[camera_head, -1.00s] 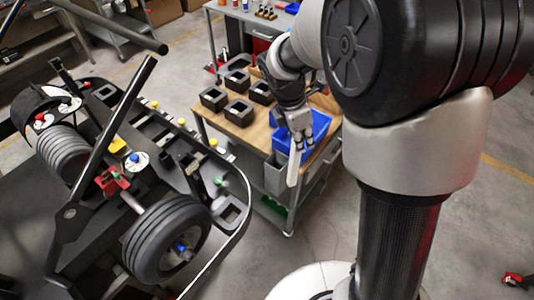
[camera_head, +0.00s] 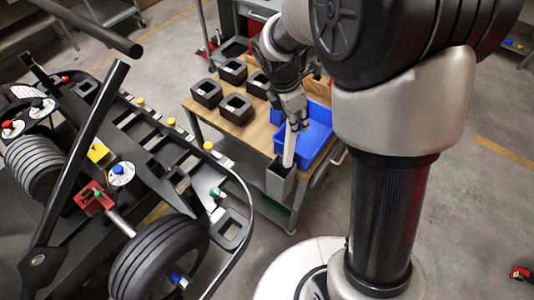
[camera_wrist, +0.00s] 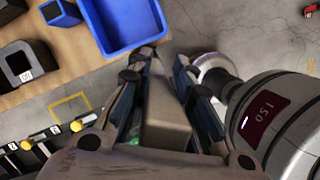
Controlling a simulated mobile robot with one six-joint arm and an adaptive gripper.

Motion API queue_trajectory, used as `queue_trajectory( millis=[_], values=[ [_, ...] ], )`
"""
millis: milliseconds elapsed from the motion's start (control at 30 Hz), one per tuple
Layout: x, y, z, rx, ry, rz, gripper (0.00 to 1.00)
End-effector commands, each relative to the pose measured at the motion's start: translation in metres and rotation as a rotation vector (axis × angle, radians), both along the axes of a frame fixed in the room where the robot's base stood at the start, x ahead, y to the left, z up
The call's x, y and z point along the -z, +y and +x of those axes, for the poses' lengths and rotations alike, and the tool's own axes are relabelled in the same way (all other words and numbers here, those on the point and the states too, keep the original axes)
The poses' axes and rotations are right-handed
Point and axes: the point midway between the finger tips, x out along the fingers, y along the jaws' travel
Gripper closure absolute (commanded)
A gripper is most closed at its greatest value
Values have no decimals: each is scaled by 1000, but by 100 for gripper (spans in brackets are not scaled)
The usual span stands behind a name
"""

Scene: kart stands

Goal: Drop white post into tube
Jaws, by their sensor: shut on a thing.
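The white post (camera_head: 289,147) hangs roughly upright, slightly tilted, from my gripper (camera_head: 295,120). My gripper is shut on its upper part. In the head view its lower end shows at the mouth of a grey square tube (camera_head: 280,185) at the front corner of the workbench. I cannot tell whether the tip is inside the opening or in front of it. In the wrist view the post (camera_wrist: 167,122) shows as a pale block between the fingers, and the tube's mouth is hidden from sight there.
A blue bin (camera_head: 315,143) lies right beside my gripper on the wooden bench top (camera_head: 258,130). Several black square blocks (camera_head: 236,108) stand to the left. A kart (camera_head: 155,262) with a wheel stands at the left. Open floor (camera_head: 450,220) lies to the right.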

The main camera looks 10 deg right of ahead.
Motion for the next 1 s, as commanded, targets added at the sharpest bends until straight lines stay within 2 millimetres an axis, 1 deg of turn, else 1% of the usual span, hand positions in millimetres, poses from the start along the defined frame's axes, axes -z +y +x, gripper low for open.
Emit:
queue_trajectory(
  millis=[33, 100, 300, 500, 767, 867, 1000],
  values=[
    [14, 0, 0, 0, 0, 0, 100],
    [29, 0, 0, 0, 0, 0, 100],
    [67, 0, 1, 1, 0, 0, 100],
    [85, 0, 1, -1, -2, 0, 100],
    [95, 0, 1, 0, -2, 0, 100],
    [103, 0, 1, 0, -2, 0, 100],
    [120, 0, 1, 0, -2, 0, 100]
  ],
)
